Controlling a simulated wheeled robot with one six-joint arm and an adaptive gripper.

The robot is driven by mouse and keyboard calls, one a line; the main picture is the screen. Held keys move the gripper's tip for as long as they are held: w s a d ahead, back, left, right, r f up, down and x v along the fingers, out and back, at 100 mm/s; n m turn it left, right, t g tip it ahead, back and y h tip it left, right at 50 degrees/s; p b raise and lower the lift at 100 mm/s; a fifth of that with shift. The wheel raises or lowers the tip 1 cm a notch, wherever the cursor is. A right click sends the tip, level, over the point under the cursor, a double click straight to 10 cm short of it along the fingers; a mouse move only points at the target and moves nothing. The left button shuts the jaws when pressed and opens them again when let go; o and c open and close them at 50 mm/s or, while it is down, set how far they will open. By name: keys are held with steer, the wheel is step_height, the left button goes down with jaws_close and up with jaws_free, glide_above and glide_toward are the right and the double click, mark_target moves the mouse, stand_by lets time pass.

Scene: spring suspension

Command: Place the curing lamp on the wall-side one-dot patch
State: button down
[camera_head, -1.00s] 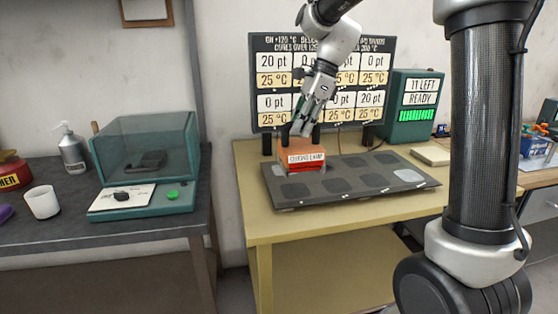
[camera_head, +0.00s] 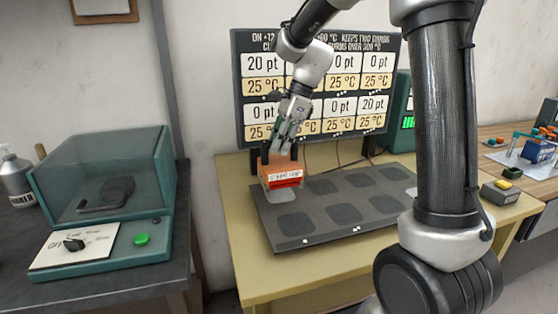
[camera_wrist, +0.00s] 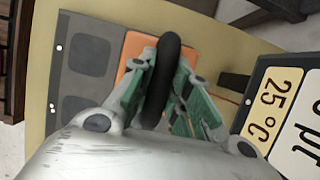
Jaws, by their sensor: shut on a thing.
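The curing lamp (camera_head: 283,173) is an orange block with a white label and a red front strip. It is at the back-left corner of the dark patch mat (camera_head: 262,217). My gripper (camera_head: 283,143) points down from above and is shut on the lamp's black handle (camera_wrist: 160,85). Its orange body (camera_wrist: 134,47) shows behind my fingers in the wrist view. A pale grey area (camera_head: 284,196) shows just below the lamp's front edge. I cannot tell whether the lamp touches the mat. The wall-side patch (camera_head: 323,187) beside it is bare. The wall-side dot marks are hidden or too small to read.
A temperature board (camera_head: 237,100) stands behind the mat, close to my gripper. A teal box (camera_head: 403,145) stands at the right, partly behind my arm column. A clear-lidded teal station (camera_head: 100,262) is on the left bench. The yellow table (camera_head: 240,235) has bare room in front.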

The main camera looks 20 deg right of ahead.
mark_target(277, 162)
steer(key=shift+f, duration=2.05)
steer(key=c, duration=1.3)
jaws_free()
steer(key=shift+c, duration=0.2)
